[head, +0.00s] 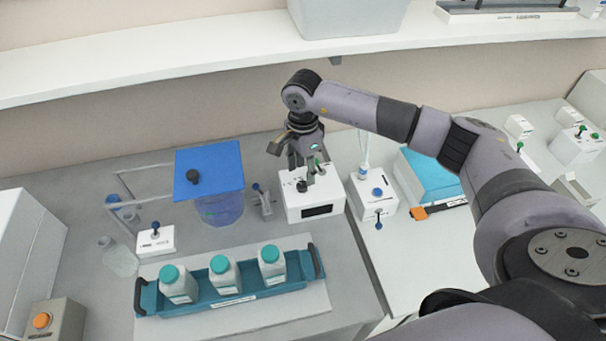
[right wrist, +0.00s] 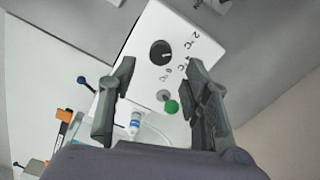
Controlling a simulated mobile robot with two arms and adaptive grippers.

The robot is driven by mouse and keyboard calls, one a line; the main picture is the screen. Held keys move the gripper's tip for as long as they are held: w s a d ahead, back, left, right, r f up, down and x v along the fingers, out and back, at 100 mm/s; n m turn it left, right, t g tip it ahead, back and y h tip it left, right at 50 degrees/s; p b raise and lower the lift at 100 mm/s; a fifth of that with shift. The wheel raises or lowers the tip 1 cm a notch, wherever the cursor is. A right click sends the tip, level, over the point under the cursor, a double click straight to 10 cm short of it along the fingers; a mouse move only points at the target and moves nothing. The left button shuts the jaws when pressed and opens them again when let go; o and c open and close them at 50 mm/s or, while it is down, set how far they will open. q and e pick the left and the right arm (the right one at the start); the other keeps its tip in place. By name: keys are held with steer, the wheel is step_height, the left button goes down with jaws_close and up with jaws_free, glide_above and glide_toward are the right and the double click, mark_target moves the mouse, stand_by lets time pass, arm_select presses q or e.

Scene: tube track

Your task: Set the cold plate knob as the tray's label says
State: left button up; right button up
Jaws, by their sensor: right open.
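The cold plate unit (head: 322,199) is a white box with a dark display, standing at the back of the bench. Its black round knob (right wrist: 161,53) shows in the right wrist view, with 2 °C and 4 °C marks and a third, blurred mark beside it. The knob's pointer cannot be made out. My right gripper (right wrist: 160,72) is open over the box, its fingers apart on either side of the knob and not visibly touching it. The blue tray (head: 207,302) holds three teal-capped bottles. Its front label (head: 234,301) is too small to read. My left gripper is out of view.
A green-tipped switch (right wrist: 171,106) stands on the box close to the knob. Left of the unit is a blue-lidded bath (head: 215,170). A shelf (head: 180,70) runs above.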

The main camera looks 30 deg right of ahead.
mark_target(303, 184)
steer(key=shift+f+p, duration=0.5)
steer(key=shift+f, duration=1.85)
jaws_close()
